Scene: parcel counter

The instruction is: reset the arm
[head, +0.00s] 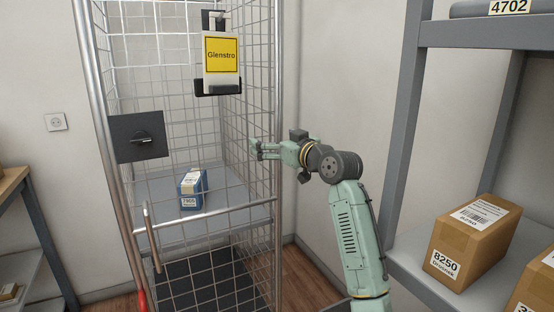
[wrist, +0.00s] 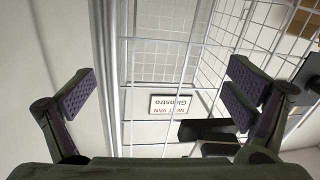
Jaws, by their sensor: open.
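My gripper (head: 262,149) is in the head view at the right side of a wire cage cart, level with the middle of its mesh. It holds nothing. In the wrist view its two ridged finger pads (wrist: 160,95) stand wide apart, with the cage's post and mesh between and beyond them. My arm reaches up from the bottom right of the head view, bent at the elbow.
The wire cage (head: 277,100) has a shelf (head: 160,190) carrying a blue box (head: 191,189). A grey rack (head: 405,120) at right holds a carton (head: 472,240) marked 8250. White wall lies behind.

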